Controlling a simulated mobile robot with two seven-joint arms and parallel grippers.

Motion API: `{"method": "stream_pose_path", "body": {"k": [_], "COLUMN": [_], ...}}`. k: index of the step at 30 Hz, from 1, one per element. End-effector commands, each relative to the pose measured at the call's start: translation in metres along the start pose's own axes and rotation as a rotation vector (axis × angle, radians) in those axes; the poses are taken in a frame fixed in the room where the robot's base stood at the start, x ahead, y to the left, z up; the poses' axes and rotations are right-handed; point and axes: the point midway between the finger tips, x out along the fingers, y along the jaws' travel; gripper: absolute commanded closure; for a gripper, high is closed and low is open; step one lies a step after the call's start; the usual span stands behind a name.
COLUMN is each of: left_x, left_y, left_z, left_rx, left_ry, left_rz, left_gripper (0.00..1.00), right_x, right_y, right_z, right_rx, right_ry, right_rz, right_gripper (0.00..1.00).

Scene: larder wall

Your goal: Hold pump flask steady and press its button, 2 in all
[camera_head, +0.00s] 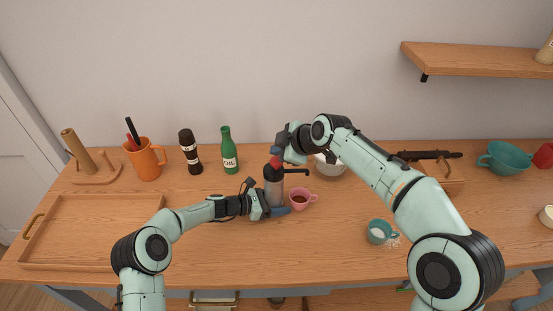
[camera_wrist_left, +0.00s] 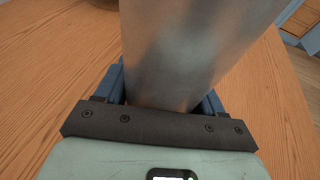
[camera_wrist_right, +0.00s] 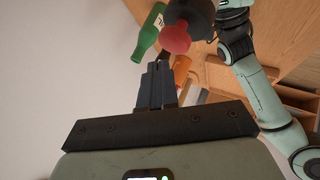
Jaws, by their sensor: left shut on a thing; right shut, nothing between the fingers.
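The pump flask (camera_head: 274,191) stands upright on the wooden counter, with a grey metal body, black top and a black spout pointing right. Its red button (camera_head: 275,162) also shows in the right wrist view (camera_wrist_right: 175,40). My left gripper (camera_head: 272,208) is shut around the lower body, which fills the left wrist view (camera_wrist_left: 185,60). My right gripper (camera_head: 277,153) is shut and empty, its fingertips (camera_wrist_right: 158,66) close by the button. I cannot tell whether they touch it. A pink cup (camera_head: 302,203) with dark liquid stands right of the flask, near the spout.
Left of the flask stand a green oil bottle (camera_head: 229,158), a dark bottle (camera_head: 189,156) and an orange jug (camera_head: 146,165). A wooden tray (camera_head: 92,267) lies at left. A white bowl (camera_head: 330,169) is behind my right arm; a teal cup (camera_head: 380,233) stands front right.

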Motion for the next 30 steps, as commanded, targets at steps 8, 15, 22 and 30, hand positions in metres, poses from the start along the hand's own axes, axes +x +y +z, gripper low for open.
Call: {"method": "stream_pose_path", "body": {"k": [8,15,22,30], "left_x": [0.0001,0.0001,0.0001,0.0001], "left_y": [-0.0002,-0.0002,-0.0002,-0.0002], "left_z": [-0.0004,-0.0004,-0.0004,-0.0003], "left_rx": [0.000,0.000,0.000,0.000], "left_ry": [0.001,0.001,0.000,0.000], "left_rz": [0.000,0.000,0.000,0.000], "left_gripper": [0.49,0.49,0.49,0.49], "right_x": [0.0000,0.0030,0.0062,0.0062], "right_y": [0.0000,-0.0021,-0.0046,-0.0045], "right_z": [0.0000,0.0023,0.0046,0.0045], "right_rx": [0.000,0.000,0.000,0.000], "right_ry": [0.000,0.000,0.000,0.000], "right_rz": [0.000,0.000,-0.001,0.000], "right_gripper": [1.00,1.00,1.00,1.00]}}
